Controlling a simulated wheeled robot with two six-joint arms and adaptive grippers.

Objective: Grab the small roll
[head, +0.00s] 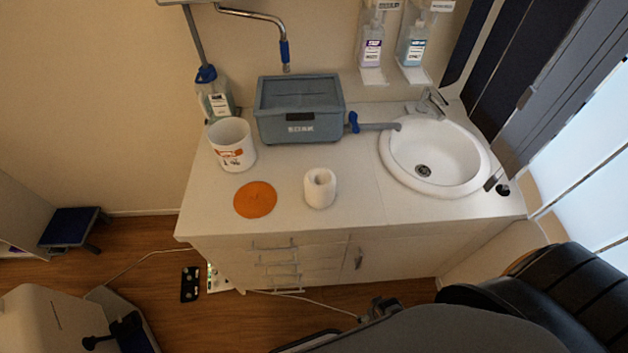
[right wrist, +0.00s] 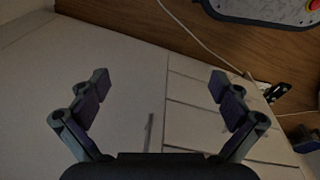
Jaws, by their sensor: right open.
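The small white roll (head: 320,188) stands upright on the white counter (head: 360,200), near its front edge, with its hollow core facing up. An orange round disc (head: 255,199) lies to its left. My right gripper (right wrist: 158,80) is open and empty in the right wrist view, with pale cabinet panels and wood floor behind it. The roll is not visible in that view. I cannot pick out my right gripper for certain in the head view. My left gripper is not in view.
A white tub (head: 231,146), a grey soaking box (head: 300,108) and a bottle (head: 214,97) stand behind the roll. A round sink (head: 433,157) with a tap is at the right. Dispensers (head: 371,45) hang on the wall. A black padded chair (head: 545,295) is at the lower right.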

